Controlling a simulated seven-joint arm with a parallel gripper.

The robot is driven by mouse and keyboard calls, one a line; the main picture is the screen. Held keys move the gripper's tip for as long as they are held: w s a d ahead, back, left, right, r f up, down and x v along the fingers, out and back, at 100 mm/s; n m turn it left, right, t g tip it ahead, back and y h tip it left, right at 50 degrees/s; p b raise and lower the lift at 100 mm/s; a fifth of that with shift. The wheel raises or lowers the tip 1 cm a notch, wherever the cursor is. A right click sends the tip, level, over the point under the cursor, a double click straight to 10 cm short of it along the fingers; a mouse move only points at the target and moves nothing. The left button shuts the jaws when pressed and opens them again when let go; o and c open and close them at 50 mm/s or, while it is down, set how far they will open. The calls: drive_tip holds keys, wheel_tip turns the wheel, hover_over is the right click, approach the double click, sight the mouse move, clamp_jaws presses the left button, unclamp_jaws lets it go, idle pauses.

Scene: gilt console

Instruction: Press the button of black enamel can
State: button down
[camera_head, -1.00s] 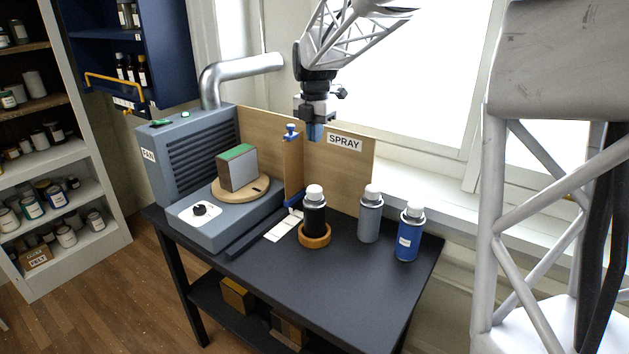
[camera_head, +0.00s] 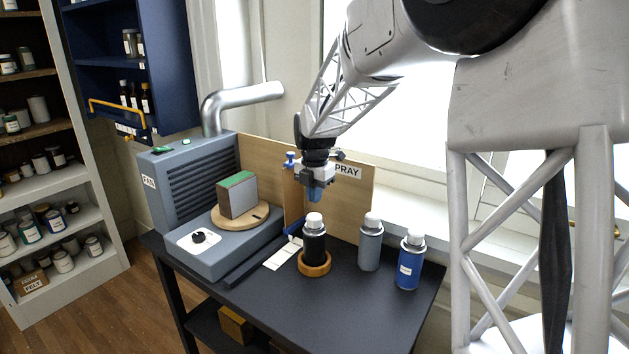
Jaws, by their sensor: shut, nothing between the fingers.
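The black enamel can (camera_head: 314,246) stands upright in a round wooden ring holder (camera_head: 314,265) on the dark table. Its white button cap (camera_head: 314,220) is on top and uncovered. My gripper (camera_head: 315,196) points down above the can, with its blue fingertips shut and empty. In the picture a small gap shows between the fingertips and the white cap. The gripper partly hides the SPRAY sign (camera_head: 347,170) behind it.
A grey can (camera_head: 370,246) and a blue can (camera_head: 409,264) stand to the right. A grey fan booth (camera_head: 190,178) with a block (camera_head: 236,197) on a wooden turntable (camera_head: 262,212) is at left. A thin wooden panel (camera_head: 291,205) stands close to my gripper's left.

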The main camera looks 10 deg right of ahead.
sight(315, 216)
drive_tip(key=shift+f, duration=2.25)
drive_tip(key=shift+f, duration=0.6)
drive_tip(key=shift+s+f, duration=0.2)
drive_tip(key=shift+f, duration=0.6)
drive_tip(key=shift+r, duration=0.1)
wheel_tip(315, 216, up, 16)
drive_tip(key=shift+w, duration=0.3)
drive_tip(key=shift+s+r, duration=0.1)
drive_tip(key=shift+r, duration=0.25)
drive_tip(key=shift+f, duration=0.1)
